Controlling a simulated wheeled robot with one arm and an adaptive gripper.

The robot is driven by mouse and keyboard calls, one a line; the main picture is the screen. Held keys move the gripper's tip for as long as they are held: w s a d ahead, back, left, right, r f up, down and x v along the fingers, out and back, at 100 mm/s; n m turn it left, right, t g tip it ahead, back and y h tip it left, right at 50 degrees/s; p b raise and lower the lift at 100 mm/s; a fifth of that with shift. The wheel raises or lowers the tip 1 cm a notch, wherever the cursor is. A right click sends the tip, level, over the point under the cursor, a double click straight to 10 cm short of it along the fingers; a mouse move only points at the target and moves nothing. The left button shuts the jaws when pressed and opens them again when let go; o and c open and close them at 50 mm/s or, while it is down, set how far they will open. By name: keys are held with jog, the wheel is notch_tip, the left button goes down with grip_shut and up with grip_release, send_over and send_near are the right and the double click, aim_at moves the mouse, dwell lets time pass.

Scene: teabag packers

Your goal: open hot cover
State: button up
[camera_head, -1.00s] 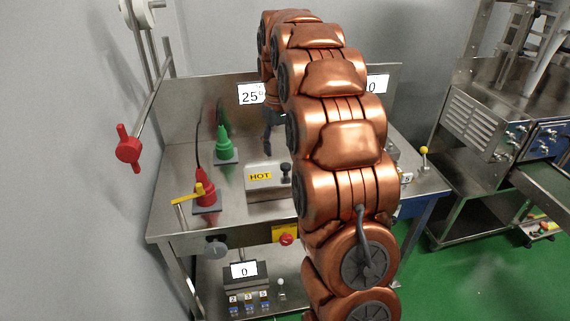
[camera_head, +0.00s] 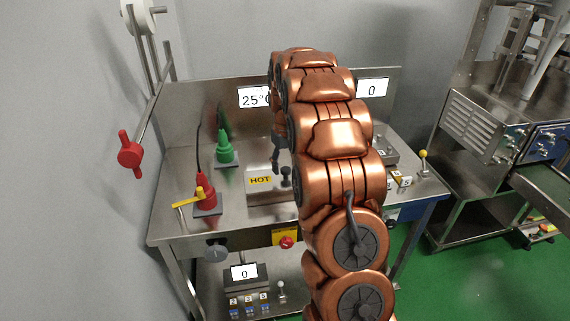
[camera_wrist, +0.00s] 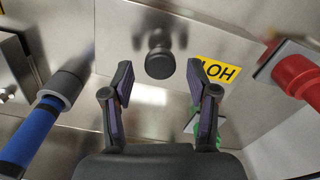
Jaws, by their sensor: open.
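The hot cover (camera_head: 253,193) is a metal lid on the steel bench, with a yellow HOT label (camera_head: 260,181) on its front. A dark round knob (camera_head: 286,176) stands on it, right of the label. In the wrist view the knob (camera_wrist: 159,58) is centred just beyond my fingertips, and the label (camera_wrist: 218,71) reads upside down beside it. My gripper (camera_wrist: 159,76) is open and empty, its two fingers on either side of the line to the knob. In the head view my gripper (camera_head: 277,152) is dark, just behind the knob, partly hidden by my arm.
A red plug-like piece (camera_head: 205,190) with a yellow lever (camera_head: 190,199) and a green one (camera_head: 224,148) stand left of the cover. A blue-handled tool (camera_wrist: 35,130) shows in the wrist view. Displays (camera_head: 372,90) hang on the back panel. A red button (camera_head: 286,242) is in front.

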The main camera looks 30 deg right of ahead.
jog(key=shift+f, duration=0.35)
jog(key=shift+c, duration=0.2)
grip_shut()
